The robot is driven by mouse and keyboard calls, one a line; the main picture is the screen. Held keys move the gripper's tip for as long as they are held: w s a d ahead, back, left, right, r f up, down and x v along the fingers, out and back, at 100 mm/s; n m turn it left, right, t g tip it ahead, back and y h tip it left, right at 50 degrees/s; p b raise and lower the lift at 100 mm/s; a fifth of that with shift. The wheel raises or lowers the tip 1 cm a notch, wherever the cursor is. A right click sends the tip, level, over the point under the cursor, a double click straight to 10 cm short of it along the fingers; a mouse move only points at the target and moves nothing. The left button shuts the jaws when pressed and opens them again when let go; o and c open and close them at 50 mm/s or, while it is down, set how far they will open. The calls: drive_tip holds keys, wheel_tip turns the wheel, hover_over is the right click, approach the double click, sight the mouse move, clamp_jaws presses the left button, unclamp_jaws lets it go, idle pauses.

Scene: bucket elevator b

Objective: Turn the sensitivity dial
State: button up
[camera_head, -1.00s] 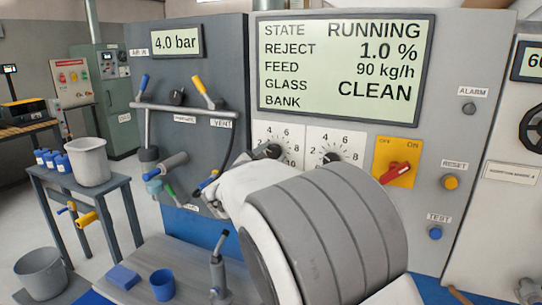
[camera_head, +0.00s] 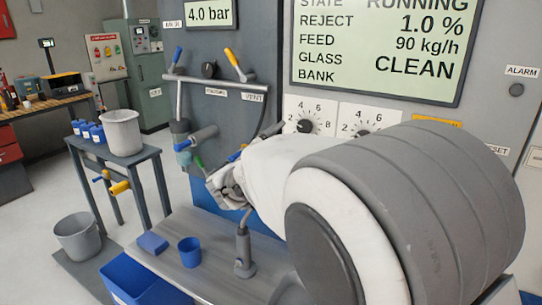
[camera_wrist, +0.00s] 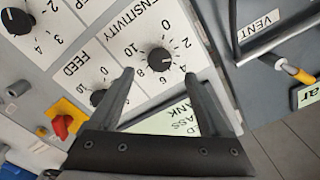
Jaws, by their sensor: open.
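The sensitivity dial (camera_wrist: 159,60) is a black knob on a white numbered plate, lettered SENSITIVITY, in the wrist view. In the head view it is the left of two dials (camera_head: 305,126) under the large display. My gripper (camera_wrist: 159,76) is open, its two dark fingers pointing at the panel. In the wrist view the knob appears just above and between the fingertips, and I see no contact. The distance from tips to knob cannot be told. In the head view my arm hides much of the gripper.
The FEED dial (camera_wrist: 97,97) is just left of the fingers in the wrist view. A red switch on yellow (camera_wrist: 62,125) lies farther left. VENT piping with a valve handle (camera_wrist: 298,73) is at right. A table (camera_head: 155,153) with a grey bucket (camera_head: 123,133) stands left.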

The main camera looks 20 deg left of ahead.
drive_tip(key=s, duration=1)
drive_tip(key=shift+s+a, duration=0.2)
drive_tip(key=shift+a, duration=0.2)
drive_tip(key=w+d+r+n+g+y, duration=0.2)
drive_tip(key=d+r+n+y, duration=0.15)
drive_tip(key=d, duration=0.25)
drive_tip(key=w+d+r+n+g+y, duration=0.1)
drive_tip(key=w+d+r+n+y, duration=0.1)
drive_tip(key=d+n+y, duration=0.3)
drive_tip(key=s+d+f+g+h, duration=0.2)
drive_tip(key=s+d+f+g, duration=0.1)
drive_tip(key=s+d, duration=0.4)
drive_tip(key=s+d+f+g+h, duration=0.3)
drive_tip(key=s+d+f, duration=0.3)
drive_tip(key=d, duration=0.5)
drive_tip(key=s+d+f+g+h, duration=0.2)
drive_tip(key=s+d+f+g, duration=0.1)
drive_tip(key=s+d, duration=0.6)
drive_tip(key=shift+s+d+f, duration=0.25)
drive_tip(key=shift+d+f, duration=0.2)
drive_tip(key=shift+f, duration=0.45)
idle(1.9)
